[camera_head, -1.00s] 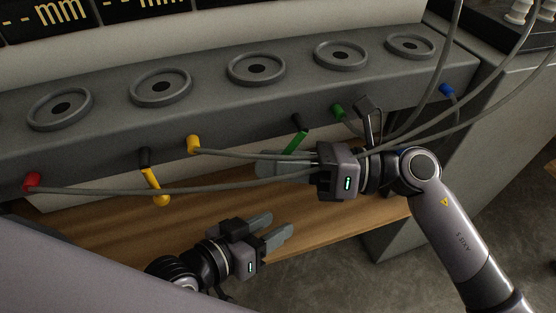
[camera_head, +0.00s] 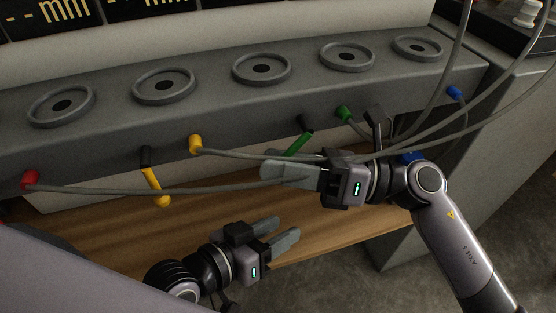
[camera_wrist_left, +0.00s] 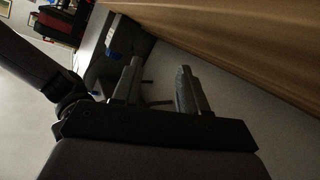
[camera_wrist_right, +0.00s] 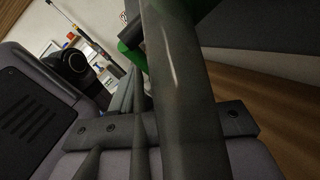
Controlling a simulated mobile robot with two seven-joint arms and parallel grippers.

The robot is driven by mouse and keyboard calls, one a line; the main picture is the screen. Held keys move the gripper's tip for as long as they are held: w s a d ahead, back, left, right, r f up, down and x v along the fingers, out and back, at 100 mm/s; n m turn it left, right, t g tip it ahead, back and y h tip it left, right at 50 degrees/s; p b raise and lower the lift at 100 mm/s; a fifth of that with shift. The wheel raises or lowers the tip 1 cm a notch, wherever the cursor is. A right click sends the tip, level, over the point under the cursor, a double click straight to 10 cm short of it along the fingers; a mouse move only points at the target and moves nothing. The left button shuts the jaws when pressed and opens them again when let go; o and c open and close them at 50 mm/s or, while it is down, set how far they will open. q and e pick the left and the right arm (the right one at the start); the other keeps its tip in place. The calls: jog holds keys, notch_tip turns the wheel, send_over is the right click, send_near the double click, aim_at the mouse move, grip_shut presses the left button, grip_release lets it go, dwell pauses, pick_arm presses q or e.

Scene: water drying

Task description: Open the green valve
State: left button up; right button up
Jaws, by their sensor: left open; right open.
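The green valve handle (camera_head: 299,143) slants down and left from a dark pivot on the grey panel's front. My right gripper (camera_head: 268,172) is open, its fingertips pointing left just below the handle's lower end. I cannot tell whether they touch. In the right wrist view, green parts (camera_wrist_right: 131,55) show beyond the fingers, and a thick dark band, probably a hose, covers much of the jaw gap. My left gripper (camera_head: 290,232) is open and empty over the wooden shelf, apart from the valves.
Grey hoses run from red (camera_head: 30,179), yellow (camera_head: 195,144) and green (camera_head: 343,113) connectors across or near my right gripper. A yellow valve handle (camera_head: 156,188) hangs at left. A blue connector (camera_head: 454,93) is at right. The wooden shelf (camera_head: 200,215) has clear room.

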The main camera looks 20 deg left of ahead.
jog(key=v, duration=0.6)
jog(key=shift+d+p, duration=0.2)
jog(key=shift+p, duration=0.1)
